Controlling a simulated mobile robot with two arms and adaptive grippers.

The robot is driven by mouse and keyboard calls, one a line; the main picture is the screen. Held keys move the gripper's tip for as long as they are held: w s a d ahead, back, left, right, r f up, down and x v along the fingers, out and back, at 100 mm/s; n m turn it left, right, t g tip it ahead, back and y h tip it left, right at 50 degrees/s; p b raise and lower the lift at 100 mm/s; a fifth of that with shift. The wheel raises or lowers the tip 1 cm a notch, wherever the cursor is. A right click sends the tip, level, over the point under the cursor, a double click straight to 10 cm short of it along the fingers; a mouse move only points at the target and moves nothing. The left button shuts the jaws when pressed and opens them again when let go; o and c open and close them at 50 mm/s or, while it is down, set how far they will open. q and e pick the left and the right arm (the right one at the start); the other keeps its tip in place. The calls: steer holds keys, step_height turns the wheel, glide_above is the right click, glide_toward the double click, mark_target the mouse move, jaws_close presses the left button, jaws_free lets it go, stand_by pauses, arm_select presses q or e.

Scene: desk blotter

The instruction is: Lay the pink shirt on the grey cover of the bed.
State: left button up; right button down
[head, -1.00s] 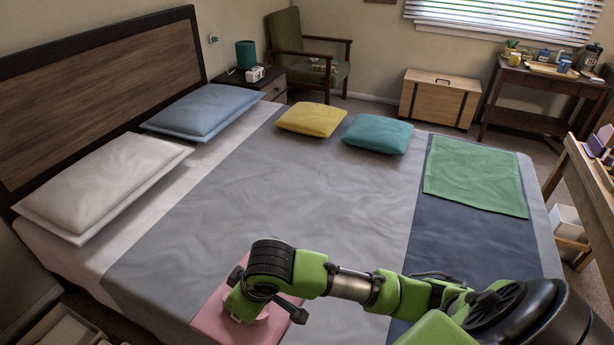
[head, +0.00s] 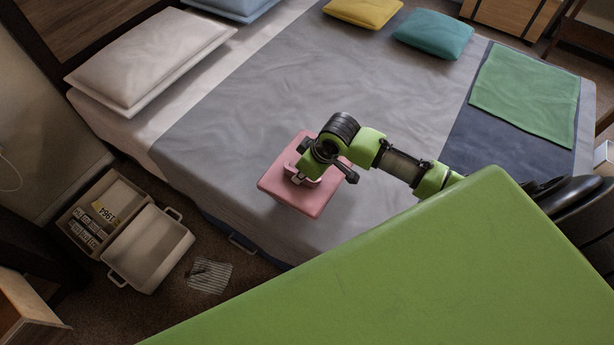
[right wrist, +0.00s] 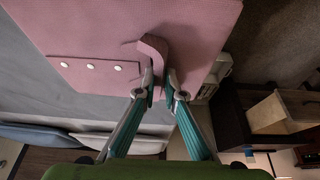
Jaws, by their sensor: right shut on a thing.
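The pink shirt (head: 318,202) is a flat folded bundle over the near part of the grey cover (head: 330,90), close to the bed's front edge. My right gripper (head: 303,177) is above the shirt and shut on a raised fold of it. In the right wrist view the two fingertips (right wrist: 160,88) pinch this fold, and the shirt (right wrist: 90,35) shows several white buttons. I cannot tell whether the shirt touches the cover or hangs just above it. My left gripper is out of view.
A white pillow (head: 150,58), a yellow cushion (head: 362,10), a teal cushion (head: 433,34) and a green cloth (head: 525,92) lie on the bed. The middle of the cover is bare. An open case (head: 150,250) and a striped cloth (head: 210,276) are on the floor.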

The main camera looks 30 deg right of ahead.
steer(key=f, duration=0.1)
steer(key=w+d+f, duration=0.1)
steer(key=d+f, duration=0.1)
steer(key=shift+w+d+f, duration=0.15)
steer(key=shift+w+f, duration=0.1)
steer(key=shift+w, duration=0.1)
steer(key=shift+f+b, duration=0.3)
steer(key=shift+f, duration=1.25)
steer(key=c, duration=2.1)
jaws_free()
steer(key=shift+f, duration=0.1)
steer(key=shift+c, duration=0.2)
steer(key=p+v, duration=0.1)
steer(key=v, duration=1.1)
steer(key=shift+s, duration=0.1)
